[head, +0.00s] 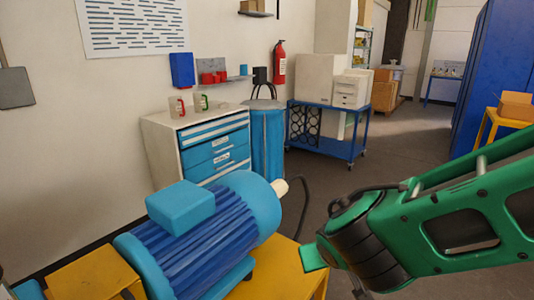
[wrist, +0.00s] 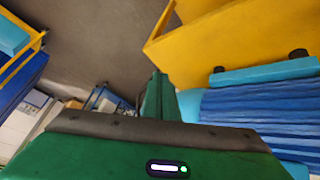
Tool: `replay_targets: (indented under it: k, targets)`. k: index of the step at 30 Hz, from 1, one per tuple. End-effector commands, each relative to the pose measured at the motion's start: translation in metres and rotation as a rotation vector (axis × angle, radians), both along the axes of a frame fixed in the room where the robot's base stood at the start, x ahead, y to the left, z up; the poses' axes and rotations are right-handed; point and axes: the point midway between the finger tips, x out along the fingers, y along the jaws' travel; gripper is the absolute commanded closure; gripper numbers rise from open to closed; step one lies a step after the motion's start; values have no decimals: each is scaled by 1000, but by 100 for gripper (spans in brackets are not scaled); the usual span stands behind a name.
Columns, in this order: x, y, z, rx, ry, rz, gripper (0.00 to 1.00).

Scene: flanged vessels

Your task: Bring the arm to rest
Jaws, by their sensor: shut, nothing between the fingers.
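My arm reaches in from the right edge of the head view, green with a dark joint. In the wrist view my green gripper (wrist: 159,92) is shut, its fingers together with nothing between them. The blue finned motor (head: 205,240) lies on the yellow stand (head: 282,272), left of my arm in the head view. The motor (wrist: 262,112) and yellow stand (wrist: 225,40) also show at the right of the wrist view. A gap shows between the gripper's fingers and the motor in that picture.
A drawer cabinet (head: 205,147) and a blue bin (head: 267,140) stand behind the motor. A blue cart (head: 325,138) carries white machines. A blue cabinet (head: 497,70) and a yellow table (head: 492,125) with a cardboard box (head: 515,105) are at right. Grey floor (head: 400,140) lies clear between.

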Motion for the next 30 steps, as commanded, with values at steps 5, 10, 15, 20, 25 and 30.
replay_targets:
  k: [5, 10, 15, 20, 25, 30]
  targets:
    - [-15, -115, 8, -4, 145, -261, 100]
    - [-60, -194, 15, 51, 296, -460, 100]
    - [-119, -244, 23, 163, 433, -611, 100]
    - [-167, -265, 31, 273, 520, -693, 100]
    - [-192, -269, 35, 340, 561, -721, 100]
    - [-195, -270, 36, 349, 566, -724, 100]
